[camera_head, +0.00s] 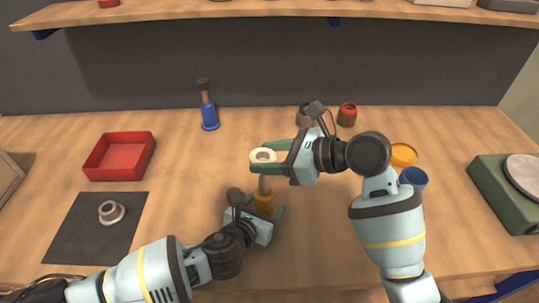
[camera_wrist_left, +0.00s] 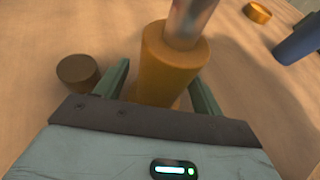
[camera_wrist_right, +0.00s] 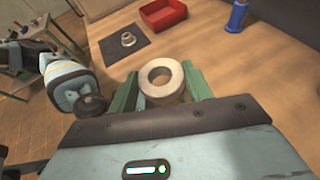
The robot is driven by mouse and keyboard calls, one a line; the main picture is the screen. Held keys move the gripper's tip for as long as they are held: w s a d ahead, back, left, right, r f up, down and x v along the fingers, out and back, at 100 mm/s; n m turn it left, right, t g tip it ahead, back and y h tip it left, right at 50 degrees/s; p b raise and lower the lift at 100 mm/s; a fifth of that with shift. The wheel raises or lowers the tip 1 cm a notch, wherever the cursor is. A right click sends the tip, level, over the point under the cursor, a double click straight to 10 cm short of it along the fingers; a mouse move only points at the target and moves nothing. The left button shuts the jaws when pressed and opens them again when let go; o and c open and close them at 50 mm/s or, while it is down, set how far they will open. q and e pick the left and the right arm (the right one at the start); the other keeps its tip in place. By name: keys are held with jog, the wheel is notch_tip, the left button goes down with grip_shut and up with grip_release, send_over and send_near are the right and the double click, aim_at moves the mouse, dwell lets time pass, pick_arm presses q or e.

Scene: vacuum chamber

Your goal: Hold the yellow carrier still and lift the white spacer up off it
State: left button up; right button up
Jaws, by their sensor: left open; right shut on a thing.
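The white spacer (camera_head: 263,155) is a thick ring. My right gripper (camera_head: 266,157) is shut on it, with green fingers on either side; it also shows in the right wrist view (camera_wrist_right: 162,84). The yellow carrier (camera_head: 264,203) stands upright on the table below, with a metal post (camera_head: 263,185) rising from it towards the spacer. I cannot tell whether the post's tip is still inside the ring. My left gripper (camera_head: 265,213) is open, its fingers on both sides of the carrier (camera_wrist_left: 168,60). Gaps beside the carrier show in the left wrist view.
A red tray (camera_head: 90,173) and a dark mat (camera_head: 72,240) with a pale ring (camera_head: 111,212) lie to the left. A blue stand (camera_head: 209,115) is behind. A blue cup (camera_head: 413,178), a yellow-orange piece (camera_head: 403,154) and a green machine (camera_head: 490,190) are right.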

pick_arm(q)
jog(key=v, duration=1.2)
jog(key=shift+a, duration=0.1)
jog(key=shift+s+f, duration=0.1)
